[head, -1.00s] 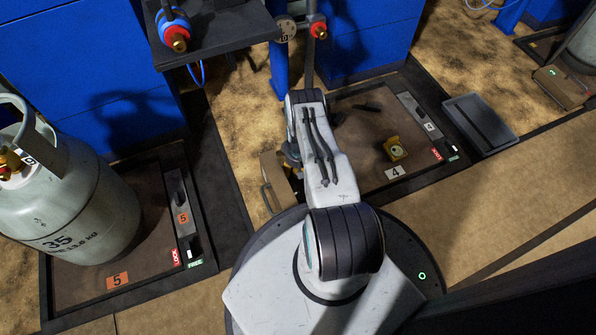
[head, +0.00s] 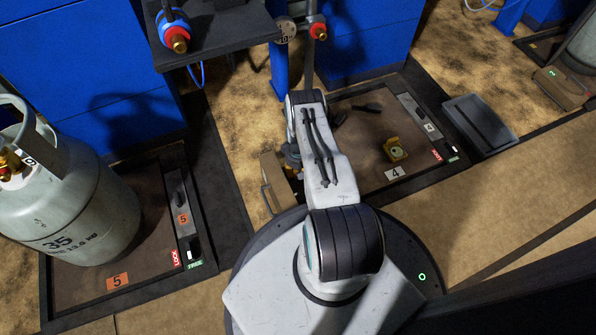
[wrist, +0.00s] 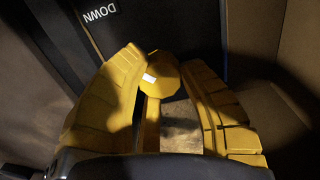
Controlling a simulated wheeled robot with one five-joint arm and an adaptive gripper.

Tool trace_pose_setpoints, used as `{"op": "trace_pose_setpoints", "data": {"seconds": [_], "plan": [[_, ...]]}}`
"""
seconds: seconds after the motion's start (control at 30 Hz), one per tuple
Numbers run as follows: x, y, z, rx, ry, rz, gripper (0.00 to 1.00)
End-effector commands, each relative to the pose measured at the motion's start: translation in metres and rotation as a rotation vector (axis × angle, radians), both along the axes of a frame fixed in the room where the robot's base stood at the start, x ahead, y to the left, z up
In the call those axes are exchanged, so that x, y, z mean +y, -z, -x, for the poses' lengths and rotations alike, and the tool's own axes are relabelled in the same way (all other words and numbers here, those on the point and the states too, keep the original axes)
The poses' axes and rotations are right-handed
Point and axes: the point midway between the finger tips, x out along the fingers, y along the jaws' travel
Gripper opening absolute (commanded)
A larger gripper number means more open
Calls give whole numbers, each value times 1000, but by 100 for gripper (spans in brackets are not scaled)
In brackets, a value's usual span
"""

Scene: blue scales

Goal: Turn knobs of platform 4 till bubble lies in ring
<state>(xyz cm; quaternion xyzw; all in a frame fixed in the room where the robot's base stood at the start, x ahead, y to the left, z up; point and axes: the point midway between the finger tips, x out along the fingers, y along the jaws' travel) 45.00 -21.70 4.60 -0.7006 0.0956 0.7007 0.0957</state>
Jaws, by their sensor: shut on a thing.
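Platform 4 (head: 360,185) lies on the floor beyond my base, with a white "4" label (head: 394,173) on its front edge. A yellow bubble level (head: 395,150) with a round pale vial sits on it. The bubble and ring are too small to make out. In the wrist view a yellow faceted knob (wrist: 162,84) with a white mark on top stands between the yellow fingers of my gripper (wrist: 163,62), which is shut on it. A yellow bar runs below the knob. In the head view my arm hides the gripper and the knob.
A lock/free lever strip (head: 428,126) runs along platform 4's right side. A dark tray (head: 480,124) lies right of it. At left, platform 5 (head: 80,289) carries a grey gas cylinder (head: 85,215). A dark shelf (head: 220,38) stands at the back.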

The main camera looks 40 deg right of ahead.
Motion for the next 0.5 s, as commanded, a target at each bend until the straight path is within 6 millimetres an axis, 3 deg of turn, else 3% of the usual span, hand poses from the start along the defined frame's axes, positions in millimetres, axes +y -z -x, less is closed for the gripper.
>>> {"op": "trace_pose_setpoints", "data": {"seconds": [0.2, 0.47, 0.5], "plan": [[0, 1, 0, -2, -98, 1, 5], [0, 2, 0, -2, -106, 1, 5], [0, 2, 0, -2, -106, 1, 39]]}}
